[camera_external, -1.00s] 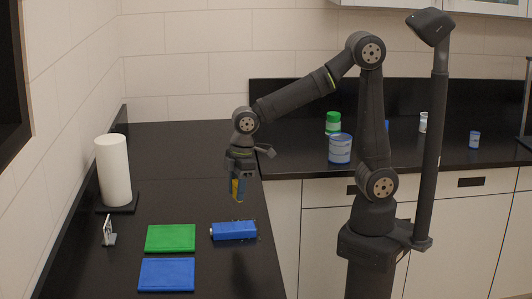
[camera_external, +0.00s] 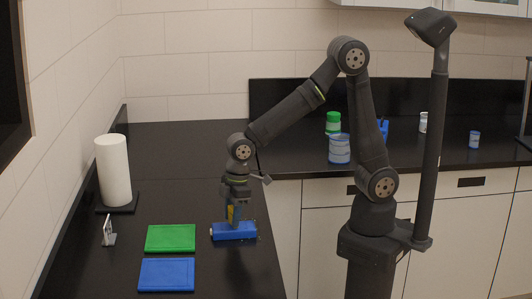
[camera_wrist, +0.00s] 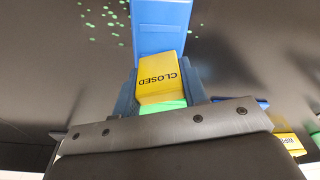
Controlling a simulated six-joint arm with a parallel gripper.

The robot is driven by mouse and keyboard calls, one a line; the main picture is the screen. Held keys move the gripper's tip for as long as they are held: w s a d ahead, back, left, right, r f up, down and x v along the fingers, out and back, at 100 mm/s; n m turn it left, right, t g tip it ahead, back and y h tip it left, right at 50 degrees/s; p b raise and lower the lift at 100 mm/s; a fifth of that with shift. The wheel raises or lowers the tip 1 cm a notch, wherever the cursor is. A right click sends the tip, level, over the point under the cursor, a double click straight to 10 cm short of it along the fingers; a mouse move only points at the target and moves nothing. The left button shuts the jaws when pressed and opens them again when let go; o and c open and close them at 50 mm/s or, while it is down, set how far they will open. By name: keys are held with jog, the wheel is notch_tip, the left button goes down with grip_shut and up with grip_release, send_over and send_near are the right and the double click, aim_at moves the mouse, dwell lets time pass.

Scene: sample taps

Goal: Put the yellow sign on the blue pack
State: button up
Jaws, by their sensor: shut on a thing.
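The yellow sign (camera_external: 231,213) is held upright between the fingers of my gripper (camera_external: 235,211). In the wrist view the sign (camera_wrist: 158,80) shows a face reading "CLOSED", with a finger on either side of it. The blue pack (camera_external: 234,232) lies flat on the black counter directly under my gripper. It also shows in the wrist view (camera_wrist: 160,30), beyond the sign. The sign's lower end is at or just above the pack's top; I cannot tell whether they touch. My gripper is shut on the sign.
A green board (camera_external: 170,238) and a blue board (camera_external: 166,275) lie left of the pack. A small stand (camera_external: 108,231) and a white paper roll (camera_external: 113,171) are further left. Cans and jars stand on the back counter. The counter behind the pack is clear.

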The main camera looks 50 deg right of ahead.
aim_at(231, 208)
jog(key=o, duration=0.9)
jog(key=shift+f, duration=0.1)
jog(key=shift+o, duration=0.2)
notch_tip(231, 208, up, 12)
jog(key=d, duration=0.1)
jog(key=shift+s+d, duration=0.35)
jog(key=f, duration=0.4)
jog(key=a+f, duration=0.1)
jog(key=f, duration=0.7)
jog(key=shift+w+a+f, duration=0.2)
jog(key=shift+w+a, duration=0.1)
jog(key=shift+a, duration=0.05)
notch_tip(231, 208, up, 3)
jog(key=shift+r, duration=0.6)
jog(key=shift+f, duration=0.1)
